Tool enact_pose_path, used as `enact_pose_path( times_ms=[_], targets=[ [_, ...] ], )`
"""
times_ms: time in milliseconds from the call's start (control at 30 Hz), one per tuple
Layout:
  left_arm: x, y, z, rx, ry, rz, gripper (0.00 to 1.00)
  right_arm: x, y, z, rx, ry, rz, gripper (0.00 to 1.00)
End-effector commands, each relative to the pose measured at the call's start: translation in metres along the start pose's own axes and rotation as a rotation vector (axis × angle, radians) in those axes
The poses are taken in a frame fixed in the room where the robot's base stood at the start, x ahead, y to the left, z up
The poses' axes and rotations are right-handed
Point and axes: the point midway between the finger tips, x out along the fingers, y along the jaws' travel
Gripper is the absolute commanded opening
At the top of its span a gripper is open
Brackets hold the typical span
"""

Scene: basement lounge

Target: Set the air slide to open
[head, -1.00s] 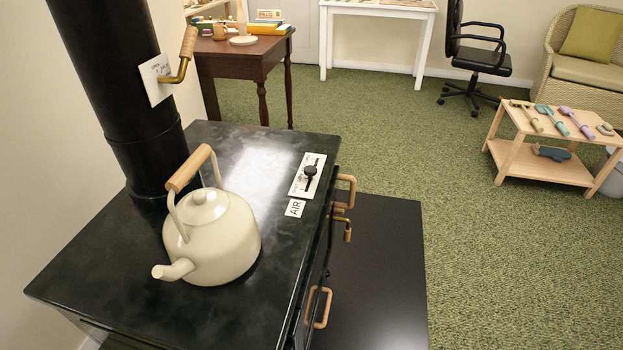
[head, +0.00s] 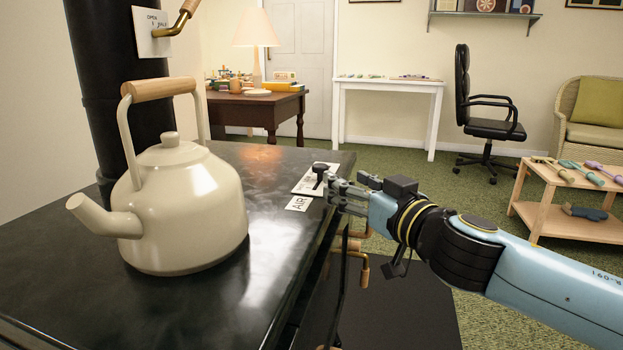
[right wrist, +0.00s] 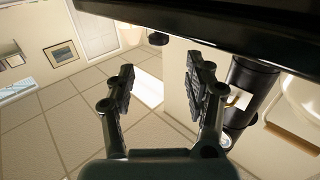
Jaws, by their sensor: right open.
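The air slide is a small white plate (head: 312,181) with a black knob (head: 320,169), on the right edge of the dark stove top beside a white AIR label (head: 298,204). Its markings are too small to read. My right gripper (head: 337,189) reaches in from the right, its fingertips just beside the plate and close to the knob; I cannot tell if they touch. In the right wrist view the two fingers (right wrist: 160,85) are spread with nothing between them. A small dark round piece (right wrist: 158,38), perhaps the knob, shows beyond the fingertips there. My left gripper is out of view.
A cream kettle (head: 185,215) stands on the stove top, left of the slide. A black flue (head: 115,80) with a handled plate (head: 150,32) rises behind it. Brass and wood handles (head: 363,268) stick out from the stove front, below my right gripper.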

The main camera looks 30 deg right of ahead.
Motion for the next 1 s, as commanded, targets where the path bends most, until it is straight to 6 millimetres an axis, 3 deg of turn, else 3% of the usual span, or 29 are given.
enact_pose_path(
  times_ms=[500,933,1000],
  targets=[
    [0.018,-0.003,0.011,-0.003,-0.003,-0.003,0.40,0.090,0.000,-0.003,0.004,0.003,0.001,0.53],
    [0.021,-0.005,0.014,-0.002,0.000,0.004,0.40,0.102,0.000,-0.002,0.002,0.001,0.000,0.53],
    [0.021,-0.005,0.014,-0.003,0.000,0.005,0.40,0.102,0.000,-0.002,0.002,0.001,0.000,0.44]
  ],
)
